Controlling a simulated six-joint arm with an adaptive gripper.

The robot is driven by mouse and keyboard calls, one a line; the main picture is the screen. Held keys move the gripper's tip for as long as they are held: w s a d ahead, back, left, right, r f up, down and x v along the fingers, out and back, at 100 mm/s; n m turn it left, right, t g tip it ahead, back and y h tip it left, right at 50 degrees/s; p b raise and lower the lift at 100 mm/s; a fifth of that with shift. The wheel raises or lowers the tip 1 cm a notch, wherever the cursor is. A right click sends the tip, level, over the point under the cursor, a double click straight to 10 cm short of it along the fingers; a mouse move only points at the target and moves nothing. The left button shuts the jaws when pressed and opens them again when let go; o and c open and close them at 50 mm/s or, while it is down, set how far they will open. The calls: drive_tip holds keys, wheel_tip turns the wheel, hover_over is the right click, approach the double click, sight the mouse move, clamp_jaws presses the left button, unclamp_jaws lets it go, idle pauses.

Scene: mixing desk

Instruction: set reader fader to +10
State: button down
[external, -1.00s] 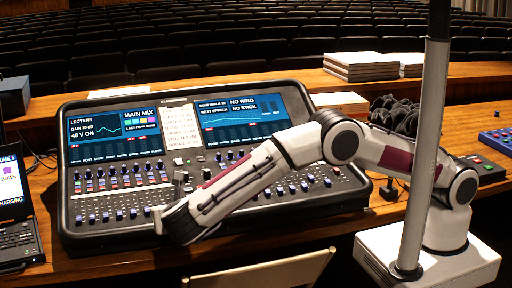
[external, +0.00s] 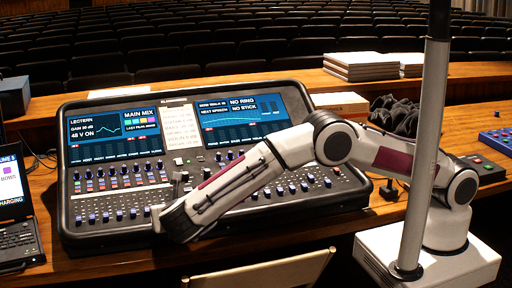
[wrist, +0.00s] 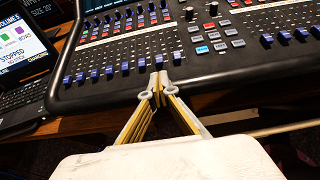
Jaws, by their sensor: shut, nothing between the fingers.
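The mixing desk (external: 110,245) has a row of blue-capped faders along its lower left; the wrist view shows these fader caps (wrist: 109,70) close up, near the desk's front edge. The fader labels are too small to read, so I cannot tell which one is the reader fader. My gripper (wrist: 159,84) is shut and empty, its fingertips at the right part of this row, between neighbouring blue caps. Its fingertips hide part of the row, and I cannot tell whether they touch a cap. In the external view my wrist hides the desk behind it.
Above the faders are knobs (wrist: 210,27), lit buttons (wrist: 202,50) and screens (external: 115,125). A second group of blue faders (wrist: 284,35) lies to the right. A laptop (external: 18,215) stands left of the desk, and a chair back (external: 262,272) is in front.

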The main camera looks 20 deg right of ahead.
drive_tip(key=shift+x, duration=3.1)
drive_tip(key=w, duration=0.7)
drive_tip(key=w+r, duration=0.1)
drive_tip(key=w, duration=0.2)
drive_tip(key=shift+w, duration=0.3)
drive_tip(key=shift+s+r, duration=0.1)
drive_tip(key=shift+s, duration=0.05)
drive_tip(key=shift+v, duration=4.9)
